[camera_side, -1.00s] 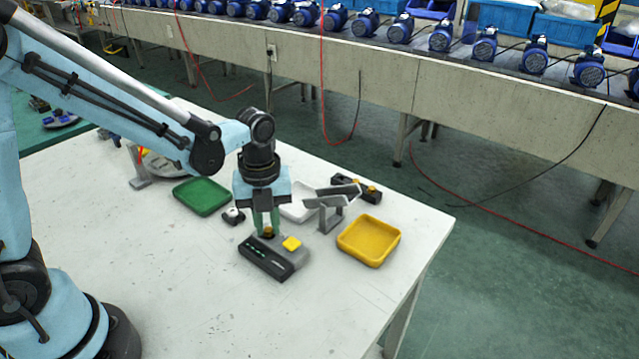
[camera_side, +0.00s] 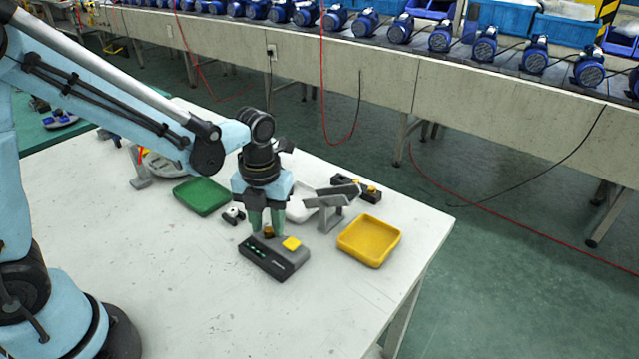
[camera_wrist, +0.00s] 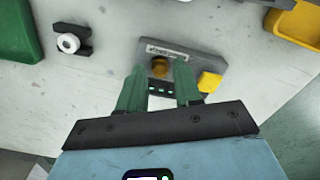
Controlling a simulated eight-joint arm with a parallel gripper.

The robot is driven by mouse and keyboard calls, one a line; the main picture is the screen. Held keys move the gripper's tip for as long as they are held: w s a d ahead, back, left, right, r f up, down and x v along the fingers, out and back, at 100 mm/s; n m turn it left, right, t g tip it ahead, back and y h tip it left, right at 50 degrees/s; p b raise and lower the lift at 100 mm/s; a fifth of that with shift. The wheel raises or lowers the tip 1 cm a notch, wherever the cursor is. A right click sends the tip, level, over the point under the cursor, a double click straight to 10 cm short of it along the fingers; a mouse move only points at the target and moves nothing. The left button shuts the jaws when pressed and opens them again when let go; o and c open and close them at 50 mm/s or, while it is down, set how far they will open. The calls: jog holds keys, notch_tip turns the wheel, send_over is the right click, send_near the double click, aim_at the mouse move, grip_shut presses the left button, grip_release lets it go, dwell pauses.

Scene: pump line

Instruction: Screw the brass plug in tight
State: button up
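The brass plug (camera_side: 268,232) stands in the top of a grey block (camera_side: 290,258) with a dark front panel, small green lights and a yellow pad. In the wrist view the plug (camera_wrist: 160,67) shows as a round brass head on the block (camera_wrist: 200,58). My gripper (camera_side: 266,228) points down over the block, its green fingers low beside the plug. In the wrist view the fingers of my gripper (camera_wrist: 161,78) stand apart, with a clear gap on each side of the plug. How deep the plug sits cannot be told.
A yellow tray (camera_side: 369,241) lies right of the block and a green tray (camera_side: 202,196) lies left. A grey angled stand (camera_side: 331,208), a white tray (camera_side: 302,203) and a dark holder with brass pieces (camera_side: 357,188) stand behind. The table front is clear.

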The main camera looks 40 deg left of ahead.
jog(key=shift+r, duration=2.25)
jog(key=n, duration=0.4)
jog(key=shift+r+n, duration=0.2)
jog(key=shift+n, duration=0.2)
jog(key=n, duration=0.5)
jog(key=shift+r, duration=0.2)
jog(key=n, duration=0.5)
jog(key=shift+r+n, duration=0.15)
jog(key=shift+n, duration=0.15)
jog(key=n, duration=0.5)
jog(key=shift+r, duration=0.2)
jog(key=n, duration=0.7)
jog(key=shift+r, duration=0.3)
jog(key=n, duration=0.6)
jog(key=shift+r, duration=0.15)
jog(key=shift+n, duration=0.3)
jog(key=shift+f, duration=3.45)
